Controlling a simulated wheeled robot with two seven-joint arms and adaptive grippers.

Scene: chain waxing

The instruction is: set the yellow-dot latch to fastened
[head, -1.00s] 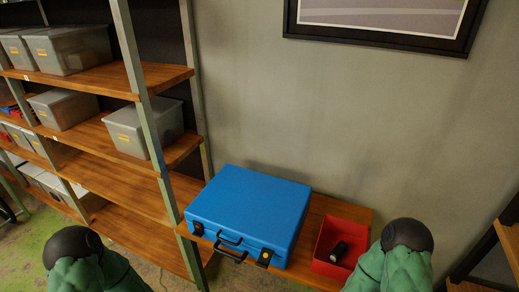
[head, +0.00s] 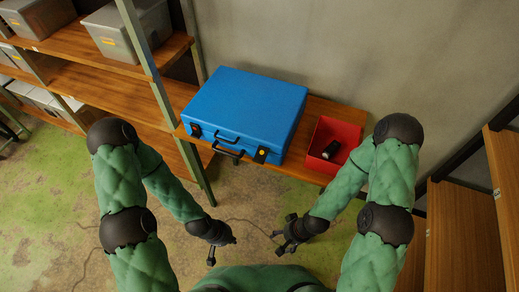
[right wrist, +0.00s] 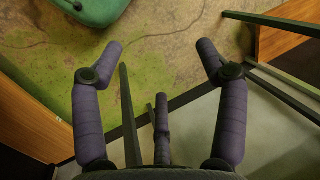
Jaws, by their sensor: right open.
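A closed blue case (head: 247,105) lies on the wooden bench, its front towards me. The black latch with a yellow dot (head: 262,154) is at the right of its front face. Its flap position is too small to tell. A second black latch (head: 195,131) is at the left, with dark handles (head: 228,153) between. My left gripper (head: 222,249) hangs low in front of the bench, fingers apart and empty, touching nothing. My right gripper (head: 278,242) hangs low to its right, also open and empty. The right wrist view shows its spread fingers (right wrist: 159,50) above the floor.
A red open bin (head: 351,131) holding a black object (head: 331,149) stands right of the case. Shelving with grey boxes (head: 125,30) is at the left, its post (head: 165,105) near the case. Wooden shelves (head: 465,240) stand at the right. Floor before the bench is clear.

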